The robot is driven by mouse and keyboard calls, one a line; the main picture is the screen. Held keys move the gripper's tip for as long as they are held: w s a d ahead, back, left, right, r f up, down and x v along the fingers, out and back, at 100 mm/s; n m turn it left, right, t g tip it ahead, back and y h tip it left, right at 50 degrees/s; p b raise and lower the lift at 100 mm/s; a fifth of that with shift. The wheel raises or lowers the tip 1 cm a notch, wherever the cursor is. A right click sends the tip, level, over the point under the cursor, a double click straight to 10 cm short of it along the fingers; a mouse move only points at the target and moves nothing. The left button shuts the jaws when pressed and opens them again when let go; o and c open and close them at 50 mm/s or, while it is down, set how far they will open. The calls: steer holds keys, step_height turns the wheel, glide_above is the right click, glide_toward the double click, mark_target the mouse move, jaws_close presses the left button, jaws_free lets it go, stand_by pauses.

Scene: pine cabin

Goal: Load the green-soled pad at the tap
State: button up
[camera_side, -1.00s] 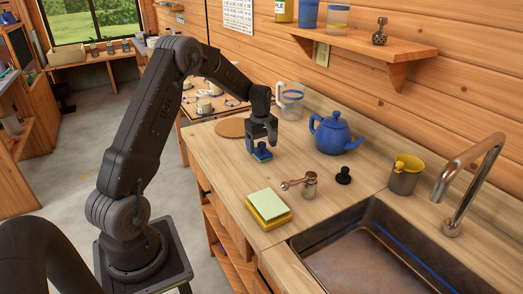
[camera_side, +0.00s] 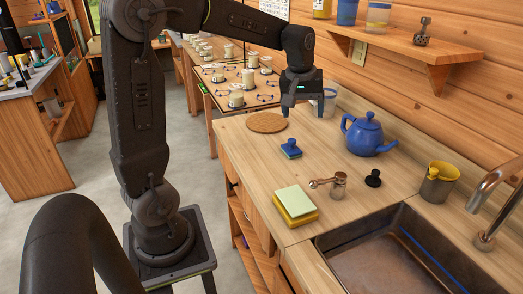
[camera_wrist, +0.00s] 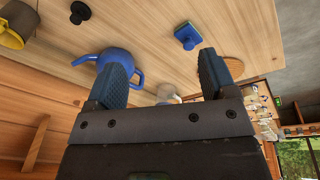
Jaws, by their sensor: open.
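The curved metal tap (camera_side: 487,238) stands at the right beside the sink (camera_side: 345,276), partly cut off by the picture's edge.
A blue teapot (camera_side: 370,136), a metal pot with yellow inside (camera_side: 438,186), a black knobbed tool (camera_side: 373,178) and a metal portafilter-like tool (camera_side: 338,188) stand on the counter. A yellow block with a pale green top (camera_side: 296,204) lies near the front edge. A round cork mat (camera_side: 267,122) lies at the back.

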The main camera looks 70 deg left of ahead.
steer(key=s+d+m+t, duration=0.3)
steer(key=s+d+m, duration=0.8)
steer(key=s, duration=0.7)
steer(key=d, duration=0.3)
steer(key=shift+d+t+h, duration=0.15)
steer(key=shift+t+h, duration=0.15)
steer(key=shift+h, duration=0.1)
